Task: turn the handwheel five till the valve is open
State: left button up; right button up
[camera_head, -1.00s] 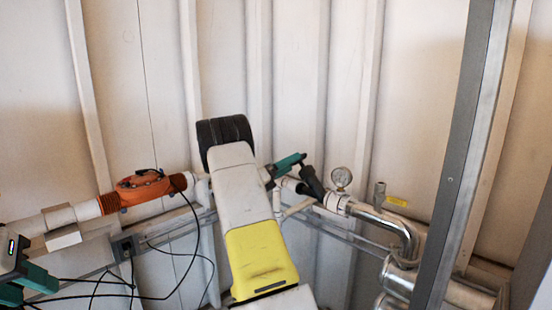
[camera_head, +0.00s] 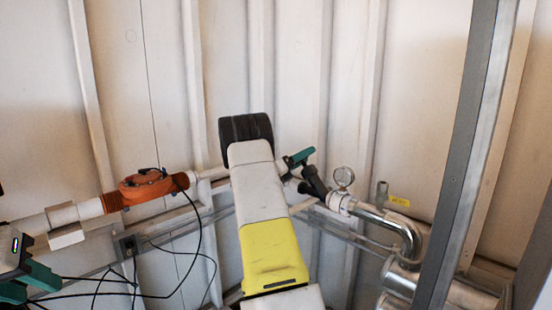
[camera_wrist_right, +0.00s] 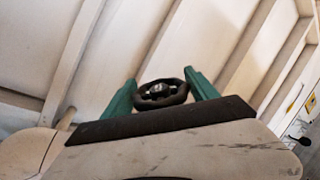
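A small black handwheel (camera_wrist_right: 163,94) with spokes shows in the right wrist view, between the two teal fingers of my right gripper (camera_wrist_right: 160,78). The fingers are spread, one at each side of the rim; contact is hard to tell. In the head view a teal finger of the right gripper (camera_head: 299,157) shows beside my forearm, close above a black valve part (camera_head: 314,181) on the pipe. My forearm hides the rest of that gripper. My left gripper (camera_head: 24,282) is at the lower left edge, partly cut off, its fingers not clear.
An orange fitting (camera_head: 152,187) sits on the white pipe at left, with black cables hanging below. A pressure gauge (camera_head: 344,177) and a bent metal pipe (camera_head: 405,229) are right of the valve. A grey post (camera_head: 466,160) stands in front at right.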

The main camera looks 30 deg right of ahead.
jog(key=shift+n+t, duration=0.3)
jog(key=shift+c, duration=0.3)
